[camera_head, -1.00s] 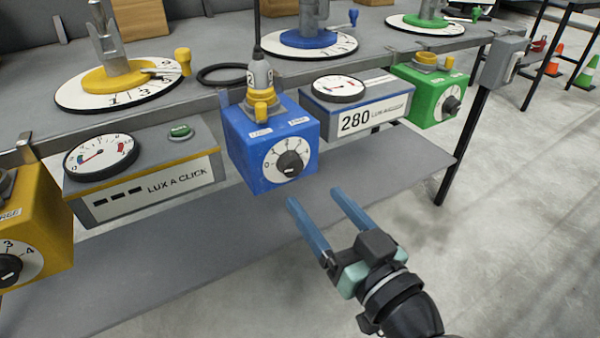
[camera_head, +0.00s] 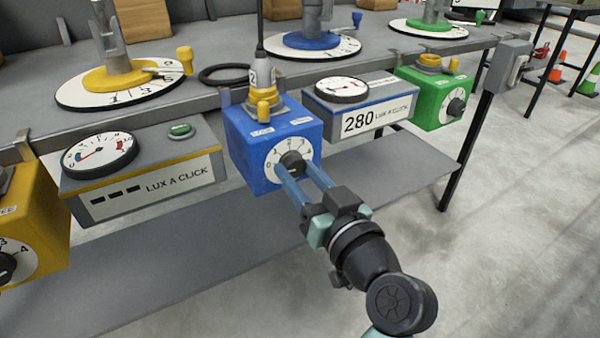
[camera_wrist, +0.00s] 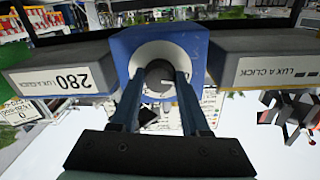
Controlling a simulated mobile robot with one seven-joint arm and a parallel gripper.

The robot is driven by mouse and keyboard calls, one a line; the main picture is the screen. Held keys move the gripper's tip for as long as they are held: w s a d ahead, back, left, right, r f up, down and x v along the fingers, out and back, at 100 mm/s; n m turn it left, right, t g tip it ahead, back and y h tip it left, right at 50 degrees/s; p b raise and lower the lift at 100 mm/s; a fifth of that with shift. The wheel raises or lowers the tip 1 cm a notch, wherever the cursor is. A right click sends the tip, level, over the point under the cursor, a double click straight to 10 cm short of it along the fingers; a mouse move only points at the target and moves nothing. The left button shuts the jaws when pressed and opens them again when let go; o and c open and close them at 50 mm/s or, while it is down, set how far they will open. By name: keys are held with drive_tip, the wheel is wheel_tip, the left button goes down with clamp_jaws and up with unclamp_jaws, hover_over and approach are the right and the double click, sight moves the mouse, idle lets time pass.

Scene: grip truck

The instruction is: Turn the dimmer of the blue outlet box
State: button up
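The blue outlet box (camera_head: 248,150) hangs at the front edge of the workbench. A black dimmer knob (camera_head: 291,158) sits in the middle of a white numbered dial (camera_head: 272,161) on its front face. My gripper (camera_head: 294,166) is at the knob, with one blue finger on each side of it. In the wrist view, the fingers (camera_wrist: 159,78) close in on both sides of the dark knob (camera_wrist: 158,70), with little or no gap. The lower part of the dial is partly hidden by the fingers. A connector (camera_head: 263,90) with a cable is plugged into the top of the box.
A grey meter box labelled LUX A CLICK (camera_head: 150,190) is to the left, and a meter box showing 280 (camera_head: 378,118) to the right. A yellow outlet box (camera_head: 35,225) and a green outlet box (camera_head: 430,95) are further out. A grey shelf (camera_head: 200,265) lies below.

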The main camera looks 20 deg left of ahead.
clamp_jaws()
drive_tip(key=shift+p, duration=0.3)
drive_tip(key=m+p, duration=0.3)
drive_tip(key=p, duration=0.1)
drive_tip(key=shift+r+m, duration=0.3)
drive_tip(key=shift+m, duration=0.1)
drive_tip(key=m+p, duration=0.3)
drive_tip(key=shift+m, duration=0.3)
drive_tip(key=m+p, duration=0.5)
drive_tip(key=shift+g, duration=0.4)
drive_tip(key=shift+f+m+p, duration=0.1)
drive_tip(key=shift+m+p, duration=1.3)
drive_tip(key=shift+p, duration=0.05)
drive_tip(key=shift+f, duration=0.1)
